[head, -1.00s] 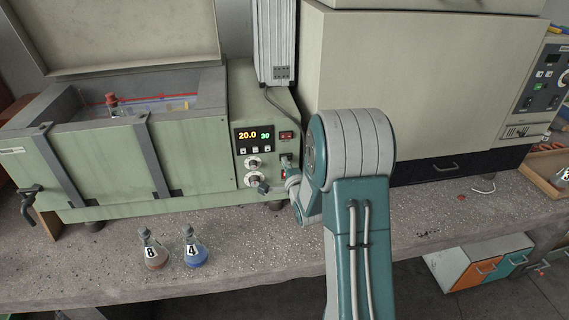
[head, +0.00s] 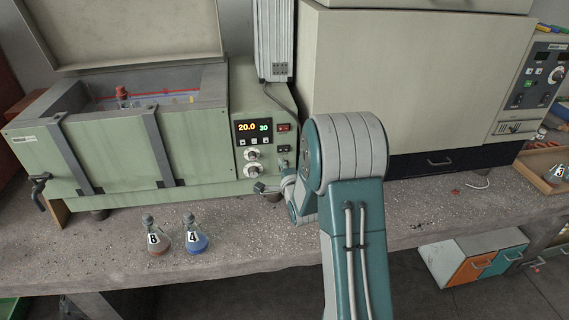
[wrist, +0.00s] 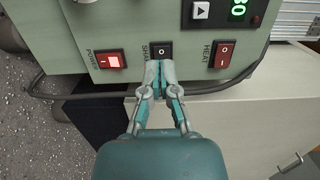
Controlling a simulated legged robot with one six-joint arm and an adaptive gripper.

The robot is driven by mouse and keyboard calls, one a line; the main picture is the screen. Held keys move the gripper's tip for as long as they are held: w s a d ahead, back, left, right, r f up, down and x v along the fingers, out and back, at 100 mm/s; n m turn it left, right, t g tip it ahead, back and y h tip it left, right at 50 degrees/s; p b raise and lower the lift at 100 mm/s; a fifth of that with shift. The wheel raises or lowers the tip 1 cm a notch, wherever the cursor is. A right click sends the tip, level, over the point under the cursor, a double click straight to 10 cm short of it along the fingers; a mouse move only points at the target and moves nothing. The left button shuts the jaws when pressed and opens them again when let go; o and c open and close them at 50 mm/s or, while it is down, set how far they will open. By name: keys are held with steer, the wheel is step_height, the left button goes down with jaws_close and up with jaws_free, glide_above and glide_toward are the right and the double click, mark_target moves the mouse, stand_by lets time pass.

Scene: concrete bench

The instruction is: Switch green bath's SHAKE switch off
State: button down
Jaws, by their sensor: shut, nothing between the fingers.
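The green bath (head: 105,152) stands on the bench at left, its control panel at its right end. The black SHAKE switch (wrist: 160,50) is in the middle of a row in the wrist view, with an O mark showing; which way it is tipped I cannot tell. It is small in the head view (head: 284,149). My gripper (wrist: 158,68) is shut and empty, its tips at the lower edge of the SHAKE switch; whether they touch it I cannot tell.
The lit red POWER switch (wrist: 110,60) and red HEAT switch (wrist: 222,54) flank the SHAKE switch closely. Two knobs (head: 252,154) sit on the panel. Flasks 8 (head: 156,240) and 4 (head: 193,238) stand in front of the bath. A large beige unit (head: 400,75) stands right.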

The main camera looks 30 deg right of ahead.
steer(key=s+a, duration=0.3)
steer(key=s, duration=0.6)
steer(key=shift+a, duration=0.35)
steer(key=shift+w+d, duration=0.1)
steer(key=s+a+r+n+g+y, duration=0.1)
steer(key=s+a+r+n+g, duration=0.55)
steer(key=r+n, duration=0.3)
steer(key=s+a+r+n+g+y, duration=0.1)
steer(key=s+n, duration=0.4)
steer(key=s, duration=0.5)
steer(key=s+a+r+n+g, duration=0.2)
steer(key=s+a+n+g, duration=0.2)
steer(key=s, duration=0.6)
steer(key=shift+s+a+n+g+y, duration=0.25)
steer(key=shift+a+n+g+y, duration=0.15)
steer(key=shift+n, duration=0.25)
